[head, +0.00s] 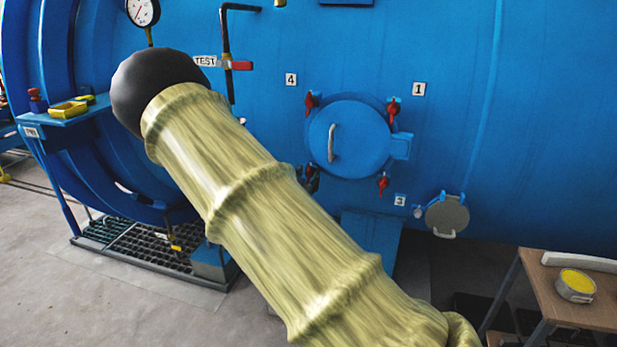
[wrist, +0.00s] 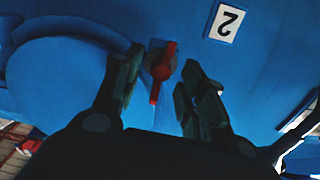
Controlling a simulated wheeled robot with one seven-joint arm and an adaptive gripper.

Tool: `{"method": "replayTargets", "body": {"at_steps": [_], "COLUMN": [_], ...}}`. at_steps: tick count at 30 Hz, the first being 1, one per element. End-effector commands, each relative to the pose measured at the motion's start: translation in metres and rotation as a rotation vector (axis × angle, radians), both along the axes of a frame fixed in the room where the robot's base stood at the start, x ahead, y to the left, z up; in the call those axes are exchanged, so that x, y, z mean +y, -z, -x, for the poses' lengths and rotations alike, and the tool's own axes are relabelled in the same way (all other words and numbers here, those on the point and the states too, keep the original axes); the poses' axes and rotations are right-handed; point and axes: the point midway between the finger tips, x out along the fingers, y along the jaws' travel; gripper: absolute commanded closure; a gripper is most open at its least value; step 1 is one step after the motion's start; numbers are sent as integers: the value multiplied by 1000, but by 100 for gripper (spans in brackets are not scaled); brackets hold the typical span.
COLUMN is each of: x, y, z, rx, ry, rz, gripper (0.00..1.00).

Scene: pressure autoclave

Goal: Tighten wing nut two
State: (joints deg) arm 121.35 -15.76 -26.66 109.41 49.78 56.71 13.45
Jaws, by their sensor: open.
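Wing nut two (wrist: 163,72) is red and sits beside the upside-down label 2 (wrist: 227,23) in the wrist view. Its wings stand nearly upright in that picture, tilted slightly. My gripper (wrist: 163,58) is open, with one dark finger on each side of the nut. Gaps show between the nut and both fingers, so it does not appear gripped. In the head view my arm covers label 2, and only dark parts and a bit of red show at the lower left of the round blue door (head: 352,138).
Other red wing nuts sit around the door at upper left (head: 311,104), upper right (head: 392,109) and lower right (head: 383,184). The door has a grey handle (head: 332,143). A red-handled valve (head: 241,65) is above left. A wooden table (head: 540,290) stands at lower right.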

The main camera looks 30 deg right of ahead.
Motion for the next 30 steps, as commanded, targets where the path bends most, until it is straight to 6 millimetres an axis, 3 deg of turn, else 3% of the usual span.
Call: {"method": "replayTargets", "body": {"at_steps": [6, 15, 16, 23, 30], "x": [-11, -13, -13, -12, -13], "y": [0, 0, 0, 0, 1], "z": [-10, -11, -11, -11, -11], "rx": [1, 1, 1, 1, -6], "ry": [0, 0, 0, -1, 0], "rz": [-1, 0, 0, 0, -7], "gripper": [59, 59, 61, 100, 100]}}
